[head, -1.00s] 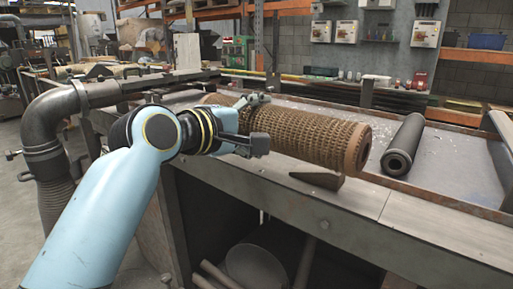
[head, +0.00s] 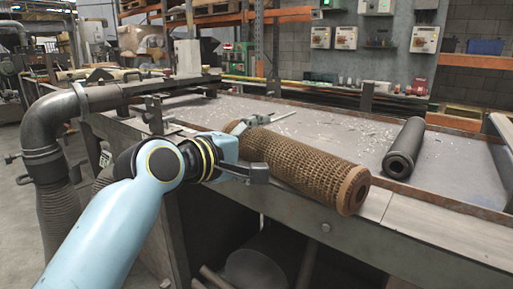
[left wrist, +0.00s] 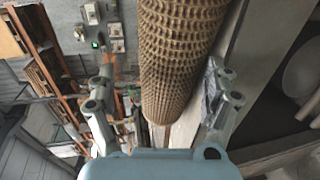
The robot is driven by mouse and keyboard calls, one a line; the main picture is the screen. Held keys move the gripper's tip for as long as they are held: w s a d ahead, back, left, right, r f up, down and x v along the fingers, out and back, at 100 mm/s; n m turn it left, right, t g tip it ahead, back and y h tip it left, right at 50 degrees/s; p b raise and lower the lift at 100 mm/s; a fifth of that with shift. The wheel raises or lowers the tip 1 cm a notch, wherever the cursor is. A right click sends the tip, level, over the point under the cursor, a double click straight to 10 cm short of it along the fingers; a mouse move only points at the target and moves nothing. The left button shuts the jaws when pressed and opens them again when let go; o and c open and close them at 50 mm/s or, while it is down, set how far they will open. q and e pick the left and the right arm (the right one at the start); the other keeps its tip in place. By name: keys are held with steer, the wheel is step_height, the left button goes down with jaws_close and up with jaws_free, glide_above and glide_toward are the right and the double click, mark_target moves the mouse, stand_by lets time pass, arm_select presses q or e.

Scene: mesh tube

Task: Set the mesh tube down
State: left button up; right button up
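The mesh tube (head: 310,168) is a brown, perforated cylinder lying slantwise along the bench's front ledge, its open end toward the lower right. It seems to rest on the ledge, but the contact beneath it is hidden. My left gripper (head: 256,146) is at the tube's far left part, one finger on either side. In the left wrist view the tube (left wrist: 180,50) runs between the spread fingers of the gripper (left wrist: 162,78). A gap shows on the left side; the right finger is close to the tube, and touching cannot be told. My right gripper is out of view.
A dark roller (head: 404,148) lies on the bench top (head: 450,165) to the right of the tube. The bench top between them is clear apart from small pale debris. A grey pipe (head: 45,125) stands at the left.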

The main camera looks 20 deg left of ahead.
arm_select(q)
steer(key=shift+r, duration=0.1)
stand_by(0.3)
